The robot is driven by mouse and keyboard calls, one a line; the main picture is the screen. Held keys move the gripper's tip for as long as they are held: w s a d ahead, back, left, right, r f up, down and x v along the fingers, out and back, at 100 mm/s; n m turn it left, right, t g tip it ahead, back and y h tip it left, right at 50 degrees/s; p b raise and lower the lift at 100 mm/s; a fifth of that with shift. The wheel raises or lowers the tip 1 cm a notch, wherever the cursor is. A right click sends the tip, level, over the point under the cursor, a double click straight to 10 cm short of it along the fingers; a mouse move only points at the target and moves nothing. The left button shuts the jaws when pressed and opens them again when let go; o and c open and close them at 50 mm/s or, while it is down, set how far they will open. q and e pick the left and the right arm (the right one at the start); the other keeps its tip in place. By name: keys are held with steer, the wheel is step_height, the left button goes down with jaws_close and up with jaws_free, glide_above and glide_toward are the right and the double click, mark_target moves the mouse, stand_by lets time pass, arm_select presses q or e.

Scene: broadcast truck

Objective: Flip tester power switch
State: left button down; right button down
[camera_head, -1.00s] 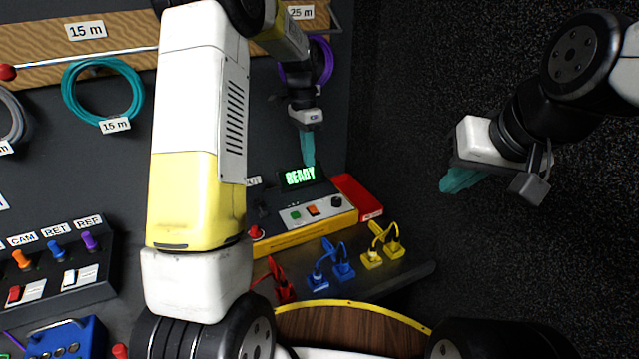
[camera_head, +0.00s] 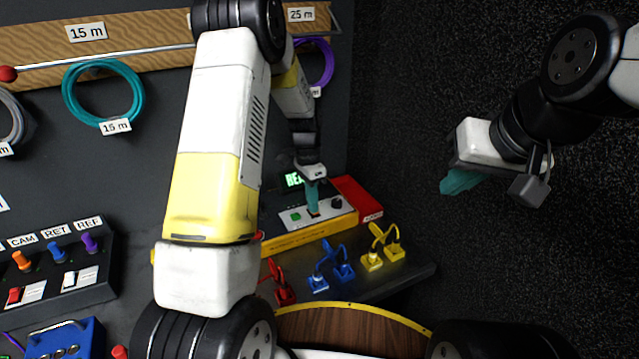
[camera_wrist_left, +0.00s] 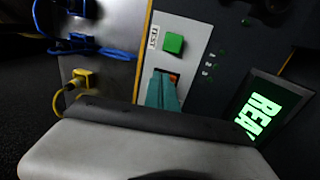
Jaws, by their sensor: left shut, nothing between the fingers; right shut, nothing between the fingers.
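The tester (camera_head: 300,236) is a yellow and dark box with a light panel on top. Its screen (camera_head: 294,180) is lit and partly hidden by my left gripper; in the left wrist view the screen (camera_wrist_left: 270,108) glows green. My right gripper (camera_head: 460,181) is shut and empty, away to the right.
A red tray (camera_head: 357,194) adjoins the tester on the right. Blue plugs (camera_head: 342,270) and yellow plugs (camera_head: 392,250) with cables stand in front. A panel with coloured connectors (camera_head: 62,270) is at the left. Space around my right gripper is clear.

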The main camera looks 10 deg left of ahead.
stand_by(0.3)
arm_select(q)
steer(key=shift+s+d+f+t+y, duration=0.25)
steer(key=shift+s+f+t+y, duration=0.4)
steer(key=shift+t, duration=0.25)
steer(key=shift+w+a, duration=0.1)
steer(key=shift+w, duration=0.1)
steer(key=shift+w+a+r, duration=0.2)
steer(key=shift+w+a, duration=0.45)
steer(key=shift+r, duration=0.1)
step_height(320, 180, up, 14)
steer(key=s+d, duration=0.1)
steer(key=shift+d+r, duration=0.2)
steer(key=shift+d, duration=0.05)
steer(key=shift+s, duration=0.1)
